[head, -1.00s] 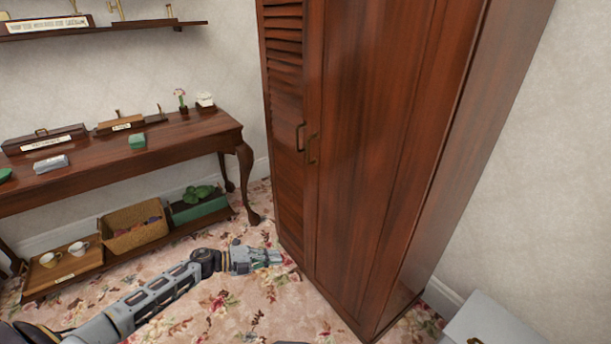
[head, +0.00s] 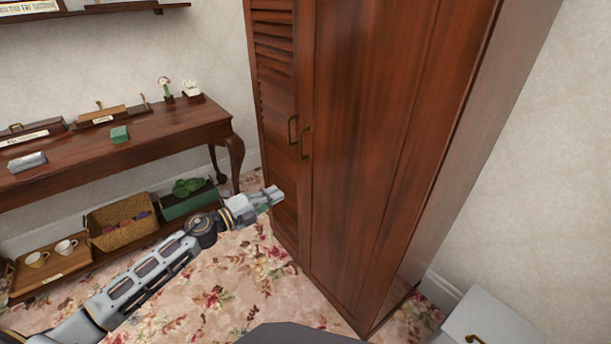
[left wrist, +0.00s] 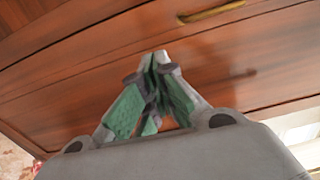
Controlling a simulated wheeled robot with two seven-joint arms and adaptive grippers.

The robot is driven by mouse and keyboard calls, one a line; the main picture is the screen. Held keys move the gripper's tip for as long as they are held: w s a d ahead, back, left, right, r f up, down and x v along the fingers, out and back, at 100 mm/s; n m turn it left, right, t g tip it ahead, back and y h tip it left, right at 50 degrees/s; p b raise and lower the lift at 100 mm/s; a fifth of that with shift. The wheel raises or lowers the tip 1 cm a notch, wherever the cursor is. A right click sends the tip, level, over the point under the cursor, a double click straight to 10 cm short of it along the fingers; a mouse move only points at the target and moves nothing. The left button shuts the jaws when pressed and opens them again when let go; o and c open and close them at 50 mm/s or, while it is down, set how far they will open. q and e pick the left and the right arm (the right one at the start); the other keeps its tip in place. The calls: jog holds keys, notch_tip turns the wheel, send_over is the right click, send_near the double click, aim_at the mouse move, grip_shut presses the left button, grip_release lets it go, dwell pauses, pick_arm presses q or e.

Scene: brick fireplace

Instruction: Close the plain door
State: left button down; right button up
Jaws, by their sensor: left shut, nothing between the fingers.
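The plain door (head: 355,150) is the smooth brown right-hand door of a tall wardrobe and carries a brass handle (head: 306,143). It looks about flush with the louvred door (head: 272,165) on its left; I cannot tell whether a small gap is left. My left gripper (head: 277,195) is shut and empty, in front of the lower louvred door, below and left of the handles. In the left wrist view the shut fingertips (left wrist: 157,58) point at brown door wood, with a brass handle (left wrist: 212,12) beyond them. Contact with the wood cannot be told. My right gripper is out of view.
A side table (head: 110,155) with small boxes stands left of the wardrobe. Its low shelf holds a wicker basket (head: 122,222), a green planter and a tray of cups. A grey cabinet (head: 490,318) stands at the lower right. Flowered carpet lies open before the wardrobe.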

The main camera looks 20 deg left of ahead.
pick_arm(q)
jog(key=shift+w+a+n, duration=0.2)
jog(key=shift+w+n, duration=0.05)
jog(key=shift+n, duration=0.05)
jog(key=shift+w, duration=0.1)
send_near(313, 172)
jog(key=shift+x, duration=3.2)
jog(key=shift+w+d+b, duration=0.2)
jog(key=shift+d+b, duration=0.05)
jog(key=shift+b, duration=0.05)
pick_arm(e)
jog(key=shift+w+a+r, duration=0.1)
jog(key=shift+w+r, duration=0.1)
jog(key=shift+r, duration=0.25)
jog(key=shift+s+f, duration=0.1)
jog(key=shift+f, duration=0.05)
